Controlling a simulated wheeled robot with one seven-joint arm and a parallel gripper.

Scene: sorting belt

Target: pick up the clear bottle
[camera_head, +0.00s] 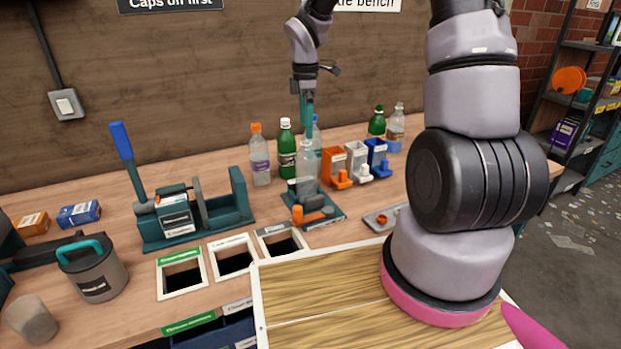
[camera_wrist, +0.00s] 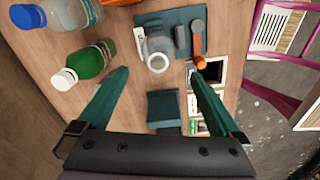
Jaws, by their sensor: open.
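A clear bottle (camera_head: 306,166) without a visible cap stands upright on the teal stand (camera_head: 331,212) in the head view. In the wrist view its pale open neck (camera_wrist: 157,63) shows ahead, between the lines of the two fingers. My gripper (camera_head: 306,120) points down with teal fingers right above the bottle's neck; from the head camera they seem close to its top, and contact cannot be judged. In the wrist view my gripper (camera_wrist: 157,73) is open, with nothing between the fingers.
A clear bottle with an orange cap (camera_head: 260,160) and a green bottle (camera_head: 287,150) stand to the left, another clear bottle (camera_head: 317,141) just behind. Orange, white and blue holders (camera_head: 356,160) stand right. A teal lever press (camera_head: 185,215) and framed bench openings (camera_head: 233,256) lie nearer.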

